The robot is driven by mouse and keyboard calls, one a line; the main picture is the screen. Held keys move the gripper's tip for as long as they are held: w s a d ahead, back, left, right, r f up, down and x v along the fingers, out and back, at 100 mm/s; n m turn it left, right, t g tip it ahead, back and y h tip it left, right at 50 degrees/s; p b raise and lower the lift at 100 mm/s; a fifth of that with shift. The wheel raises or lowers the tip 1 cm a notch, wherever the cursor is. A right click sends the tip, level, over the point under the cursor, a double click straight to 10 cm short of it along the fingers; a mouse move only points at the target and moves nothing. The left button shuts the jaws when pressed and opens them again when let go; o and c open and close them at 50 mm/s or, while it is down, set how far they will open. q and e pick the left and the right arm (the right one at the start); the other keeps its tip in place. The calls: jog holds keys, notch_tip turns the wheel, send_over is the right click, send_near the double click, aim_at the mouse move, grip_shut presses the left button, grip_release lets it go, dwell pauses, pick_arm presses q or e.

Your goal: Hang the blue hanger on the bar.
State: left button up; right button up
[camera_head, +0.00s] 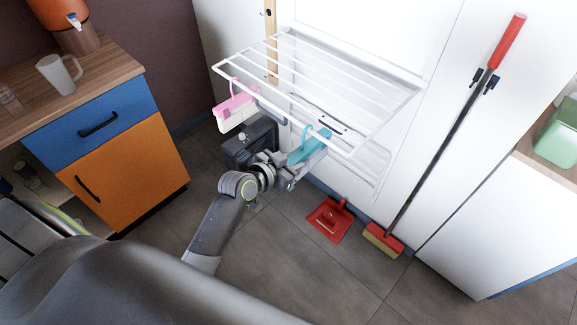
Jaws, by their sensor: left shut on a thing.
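The blue hanger (312,147) is in my left gripper (297,163), which is shut on its lower part. The hanger is at the front edge of the white rack (397,110), right of centre. Its hook points up, close to the rack's front bar; I cannot tell whether it is over the bar or only beside it. A pink hanger (237,99) with a white lower part hangs at the rack's left end. My right gripper is not in view.
A dark grey box-like object (247,143) is below the rack beside my left wrist. A red dustpan (328,220) and a broom (384,239) are to the right. An orange and blue cabinet (125,157) stands at left. The tiled floor between is clear.

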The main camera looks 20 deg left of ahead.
pick_arm(q)
jog(key=shift+w+d+b, duration=0.15)
jog(key=shift+w+d, duration=0.1)
jog(key=shift+w, duration=0.45)
jog(key=shift+w+d+b, duration=0.15)
jog(key=shift+w+d, duration=0.1)
jog(key=shift+w, duration=0.45)
notch_tip(320, 180, down, 2)
jog(key=shift+s+f+b, duration=0.1)
jog(key=shift+b, duration=0.75)
jog(key=shift+f, duration=0.35)
jog(key=o, duration=1.1)
jog(key=shift+s+a, duration=0.1)
jog(key=b+v, duration=0.1)
jog(key=v, duration=1.6)
jog(key=shift+r, duration=0.15)
jog(key=shift+s, duration=0.1)
